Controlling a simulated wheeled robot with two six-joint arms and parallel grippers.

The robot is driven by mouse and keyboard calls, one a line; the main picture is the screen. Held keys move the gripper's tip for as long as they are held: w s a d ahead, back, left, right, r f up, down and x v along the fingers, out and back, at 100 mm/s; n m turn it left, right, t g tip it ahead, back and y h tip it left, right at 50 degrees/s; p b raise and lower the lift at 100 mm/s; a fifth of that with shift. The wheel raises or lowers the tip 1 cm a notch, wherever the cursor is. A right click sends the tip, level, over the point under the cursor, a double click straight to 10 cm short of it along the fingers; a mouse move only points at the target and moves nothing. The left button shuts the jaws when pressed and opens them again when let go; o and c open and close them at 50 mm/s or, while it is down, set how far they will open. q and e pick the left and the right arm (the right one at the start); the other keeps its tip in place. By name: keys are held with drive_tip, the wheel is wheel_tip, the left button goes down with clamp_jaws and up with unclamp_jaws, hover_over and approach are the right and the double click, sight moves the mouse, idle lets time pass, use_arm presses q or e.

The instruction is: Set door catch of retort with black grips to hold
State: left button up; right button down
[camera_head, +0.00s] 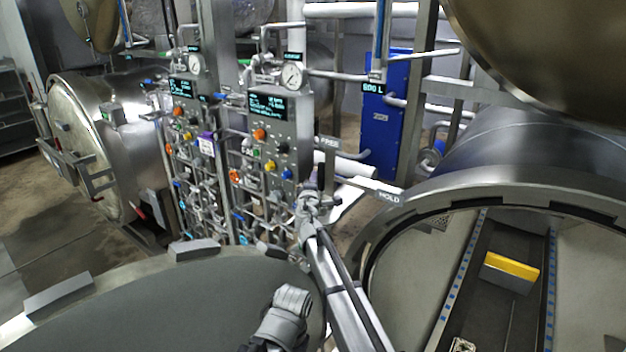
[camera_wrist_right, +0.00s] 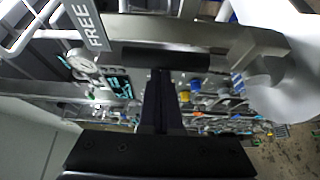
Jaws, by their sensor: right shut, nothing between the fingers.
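The door catch's FREE plate (camera_head: 329,142) and HOLD plate (camera_head: 389,197) stand near the rim of the open retort (camera_head: 400,215) on the right. My right gripper (camera_head: 309,196) is shut and empty, close to the catch, left of the HOLD plate. In the right wrist view, the shut fingers (camera_wrist_right: 160,100) point at a grey bar with a dark grip-like piece (camera_wrist_right: 165,58) on it. The FREE plate (camera_wrist_right: 88,25) is at upper left there. Whether the fingers touch that piece cannot be told.
A large dark round door (camera_head: 180,305) fills the lower left foreground. Control panels (camera_head: 275,120) with gauges and coloured knobs stand behind my right gripper. Another retort (camera_head: 85,140) is shut at left.

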use_arm(q)
drive_tip(key=shift+w+a+f, duration=0.1)
drive_tip(key=shift+a+f, duration=0.05)
drive_tip(key=shift+f, duration=0.2)
use_arm(e)
drive_tip(key=shift+s+d+f, duration=0.1)
drive_tip(key=shift+s, duration=0.05)
